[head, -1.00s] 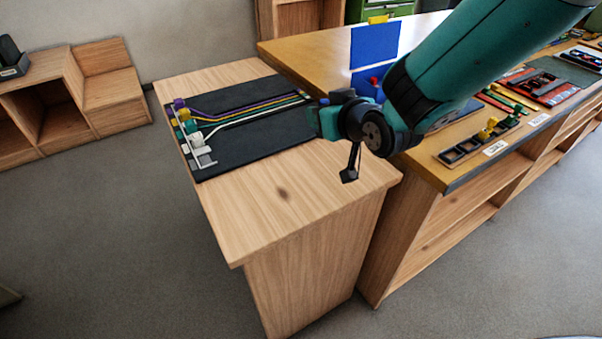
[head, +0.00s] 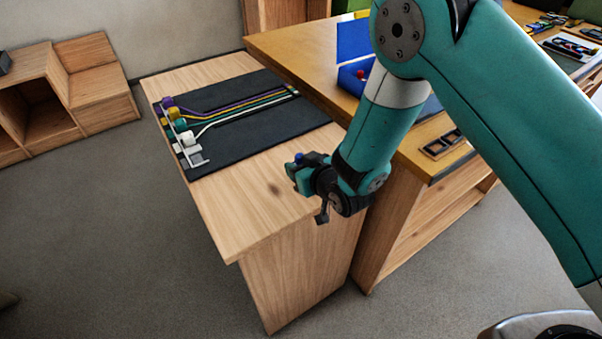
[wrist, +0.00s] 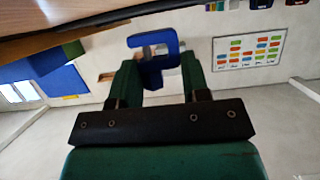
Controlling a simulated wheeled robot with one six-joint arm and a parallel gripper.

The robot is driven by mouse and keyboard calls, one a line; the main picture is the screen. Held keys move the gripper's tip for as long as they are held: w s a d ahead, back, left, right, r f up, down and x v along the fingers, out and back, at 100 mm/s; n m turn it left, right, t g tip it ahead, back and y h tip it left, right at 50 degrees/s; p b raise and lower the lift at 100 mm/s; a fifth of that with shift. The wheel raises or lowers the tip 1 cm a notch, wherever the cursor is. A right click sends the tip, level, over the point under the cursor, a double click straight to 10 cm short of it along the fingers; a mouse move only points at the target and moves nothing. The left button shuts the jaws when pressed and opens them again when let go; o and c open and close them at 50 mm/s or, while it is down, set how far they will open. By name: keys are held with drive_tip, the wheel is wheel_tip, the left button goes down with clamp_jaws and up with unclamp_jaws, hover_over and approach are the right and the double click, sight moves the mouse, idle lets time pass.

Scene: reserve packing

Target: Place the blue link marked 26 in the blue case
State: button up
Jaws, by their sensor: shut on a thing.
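My gripper (head: 298,172) is shut on a blue link (wrist: 152,70), which shows between the two green fingers in the wrist view. The link has an open, hooked outline, and no number can be read on it. In the head view only a small blue bit of the link (head: 299,158) shows at the fingers. The blue case (head: 346,82) stands open on the yellow-brown counter, behind and right of my gripper, with its lid upright. A red piece shows in the case, and my arm hides its right part. My gripper is apart from the case, over the lower wooden table.
A dark mat (head: 240,118) with coloured cords and blocks lies on the wooden table (head: 250,215). A black compartment tray (head: 440,145) sits on the counter's front edge. The table's near end is bare. A wall chart (wrist: 250,50) shows in the wrist view.

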drive_tip(key=shift+f, duration=1.7)
drive_tip(key=shift+f, duration=0.15)
drive_tip(key=o, duration=1)
